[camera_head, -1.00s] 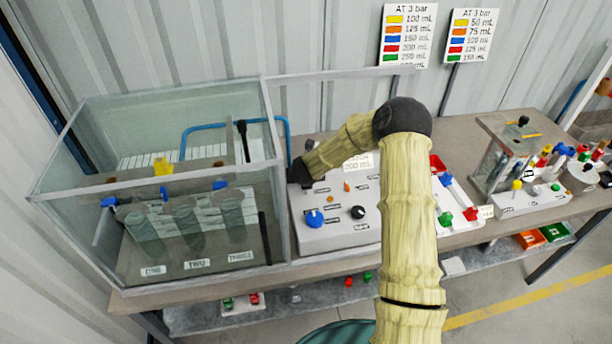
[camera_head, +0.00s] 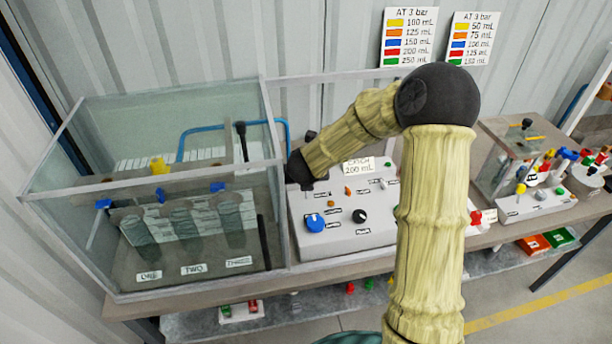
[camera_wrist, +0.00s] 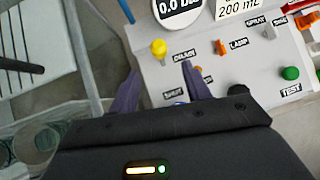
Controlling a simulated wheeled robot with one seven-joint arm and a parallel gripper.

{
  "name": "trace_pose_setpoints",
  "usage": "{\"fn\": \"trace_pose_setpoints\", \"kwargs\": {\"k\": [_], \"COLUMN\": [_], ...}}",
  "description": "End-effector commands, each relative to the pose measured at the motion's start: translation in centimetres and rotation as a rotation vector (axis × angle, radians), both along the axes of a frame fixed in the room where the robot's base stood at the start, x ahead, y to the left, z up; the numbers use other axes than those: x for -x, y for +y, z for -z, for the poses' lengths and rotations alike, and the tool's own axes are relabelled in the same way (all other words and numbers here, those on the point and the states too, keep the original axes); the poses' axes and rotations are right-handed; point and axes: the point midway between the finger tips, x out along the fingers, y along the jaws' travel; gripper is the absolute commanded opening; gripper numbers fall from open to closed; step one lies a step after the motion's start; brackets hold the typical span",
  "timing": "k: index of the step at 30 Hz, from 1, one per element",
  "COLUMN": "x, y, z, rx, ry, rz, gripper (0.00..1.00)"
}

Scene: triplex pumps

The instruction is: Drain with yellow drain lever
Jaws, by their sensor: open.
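The yellow drain lever (camera_wrist: 158,48) stands near the left edge of the white control panel (camera_wrist: 215,60) in the wrist view. A label beside it appears to read DRAIN. My gripper (camera_wrist: 159,76) is open, its two dark fingers (camera_wrist: 122,96) apart, with the lever just beyond their tips and roughly between them. The lever does not visibly touch either finger, though depth is hard to judge. In the head view my gripper's dark end (camera_head: 300,172) is at the panel's back left corner and hides the lever.
An orange lamp lever (camera_wrist: 220,47), a green test knob (camera_wrist: 290,73) and a blue knob (camera_head: 315,222) are on the panel. The glass tank (camera_head: 272,215) with several tubes stands close at left. A gauge (camera_wrist: 178,10) is behind the lever.

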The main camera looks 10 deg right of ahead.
Motion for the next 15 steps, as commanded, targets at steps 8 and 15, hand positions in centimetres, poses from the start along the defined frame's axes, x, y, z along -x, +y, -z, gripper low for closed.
{"fn": "trace_pose_setpoints", "kwargs": {"k": [8, 15], "x": [2.4, 3.1], "y": [0.4, 0.5], "z": [-2.9, -3.7], "rx": [0.002, 0.001], "ry": [-0.002, 0.0], "rz": [0.0, 0.0], "gripper": [0.48, 0.48]}}
